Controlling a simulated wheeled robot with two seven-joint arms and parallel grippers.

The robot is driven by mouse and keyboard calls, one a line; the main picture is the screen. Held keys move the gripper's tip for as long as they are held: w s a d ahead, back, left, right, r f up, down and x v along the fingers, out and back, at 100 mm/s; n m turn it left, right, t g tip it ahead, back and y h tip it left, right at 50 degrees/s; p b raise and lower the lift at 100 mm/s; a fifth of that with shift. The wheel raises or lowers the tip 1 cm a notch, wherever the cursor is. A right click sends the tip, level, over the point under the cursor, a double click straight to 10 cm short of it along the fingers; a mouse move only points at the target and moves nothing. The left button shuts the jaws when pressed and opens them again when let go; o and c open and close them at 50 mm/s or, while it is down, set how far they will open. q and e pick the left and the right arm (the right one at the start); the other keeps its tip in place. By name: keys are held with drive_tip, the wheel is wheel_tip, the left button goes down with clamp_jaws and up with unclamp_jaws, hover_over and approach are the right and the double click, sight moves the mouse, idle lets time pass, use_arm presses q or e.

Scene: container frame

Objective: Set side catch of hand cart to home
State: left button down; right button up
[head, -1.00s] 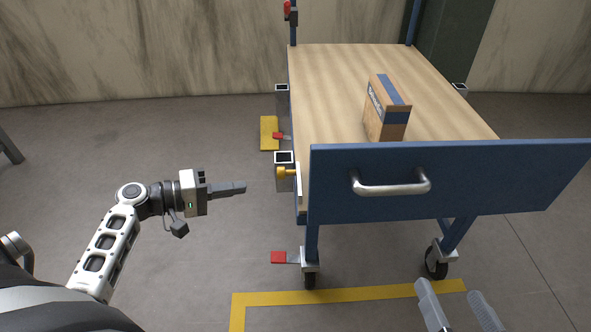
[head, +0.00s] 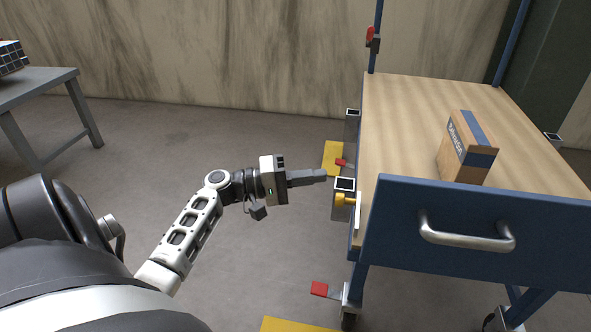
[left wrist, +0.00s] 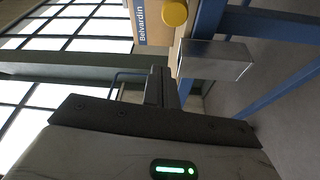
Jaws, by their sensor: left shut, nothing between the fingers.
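The hand cart has a wooden deck (head: 400,120) and a blue end panel (head: 480,225) with a metal handle. A yellow knob (head: 344,199), apparently the side catch, sticks out at the near left corner beside a square metal socket (head: 338,212). In the left wrist view the knob (left wrist: 174,12) is at the top edge, with the metal socket (left wrist: 216,59) below right of it. My left gripper (head: 323,175) is shut and empty, pointing right, just left of and slightly above the knob, apparently apart from it. My right gripper is not in view.
A cardboard box (head: 467,160) stands on the deck. Red pedals (head: 319,289) are by the wheels, and a red catch (head: 371,35) is on the far post. Yellow tape (head: 295,325) marks the floor. A grey table (head: 45,92) stands at the left; floor between is clear.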

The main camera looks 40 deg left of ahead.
use_arm(q)
drive_tip(key=d, duration=0.4)
drive_tip(key=shift+s+d+f+b, duration=0.1)
drive_tip(key=shift+d+f+b, duration=0.2)
drive_tip(key=shift+b, duration=0.05)
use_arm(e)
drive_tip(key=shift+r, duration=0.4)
